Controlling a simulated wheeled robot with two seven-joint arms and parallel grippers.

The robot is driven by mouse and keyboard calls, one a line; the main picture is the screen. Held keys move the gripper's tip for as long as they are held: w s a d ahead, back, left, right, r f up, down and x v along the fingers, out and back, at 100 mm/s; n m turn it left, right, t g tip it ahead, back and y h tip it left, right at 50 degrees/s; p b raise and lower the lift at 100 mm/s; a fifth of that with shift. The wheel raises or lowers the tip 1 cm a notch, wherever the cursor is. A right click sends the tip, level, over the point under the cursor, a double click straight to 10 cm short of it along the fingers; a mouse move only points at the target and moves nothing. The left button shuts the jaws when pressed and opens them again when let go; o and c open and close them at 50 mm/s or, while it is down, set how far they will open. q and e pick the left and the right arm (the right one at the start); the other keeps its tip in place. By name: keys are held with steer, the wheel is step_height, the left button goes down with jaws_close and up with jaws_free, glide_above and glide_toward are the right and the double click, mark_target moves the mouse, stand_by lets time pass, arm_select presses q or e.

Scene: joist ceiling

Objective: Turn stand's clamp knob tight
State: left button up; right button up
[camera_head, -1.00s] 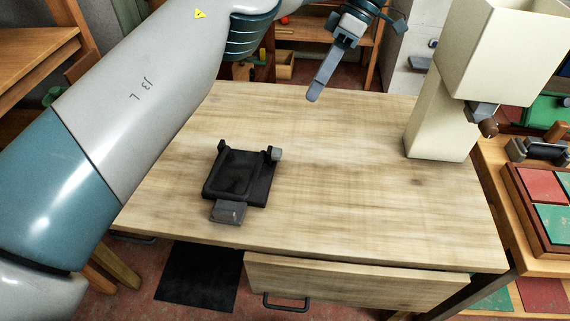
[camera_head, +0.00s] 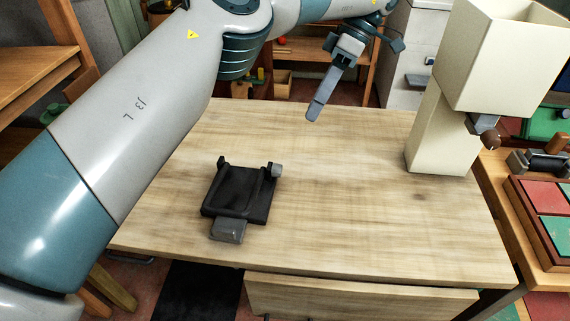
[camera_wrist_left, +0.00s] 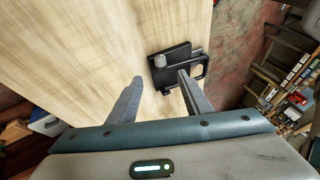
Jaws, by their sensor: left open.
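A black stand (camera_head: 238,190) lies on the wooden table, left of its middle. A small light grey knob (camera_head: 276,170) sits at its far right corner, and a grey block (camera_head: 228,230) is at its front edge. My left gripper (camera_head: 314,110) is above the far part of the table, beyond the stand and to its right, touching nothing. In the left wrist view, the open, empty fingers (camera_wrist_left: 160,76) point toward the stand (camera_wrist_left: 178,72). The knob (camera_wrist_left: 159,60) shows between the fingertip directions, beyond them. My right gripper is out of view.
A cream machine with a hopper (camera_head: 430,140) and a brown round knob (camera_head: 490,138) stands at the table's right. A side table at right holds a tray of red and green tiles (camera_head: 530,215). The middle of the wooden table (camera_head: 350,200) is clear.

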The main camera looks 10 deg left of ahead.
mark_target(277, 170)
arm_select(q)
steer(key=b+x, duration=0.3)
steer(key=x, duration=1.1)
steer(key=shift+x, duration=1)
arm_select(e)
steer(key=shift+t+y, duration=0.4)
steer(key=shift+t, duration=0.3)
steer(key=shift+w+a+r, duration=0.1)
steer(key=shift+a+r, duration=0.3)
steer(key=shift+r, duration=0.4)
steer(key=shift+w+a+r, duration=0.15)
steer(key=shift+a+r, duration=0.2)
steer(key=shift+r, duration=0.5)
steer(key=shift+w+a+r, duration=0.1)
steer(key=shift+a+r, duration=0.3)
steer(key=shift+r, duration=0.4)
arm_select(q)
steer(key=shift+w, duration=0.1)
steer(key=c, duration=1.1)
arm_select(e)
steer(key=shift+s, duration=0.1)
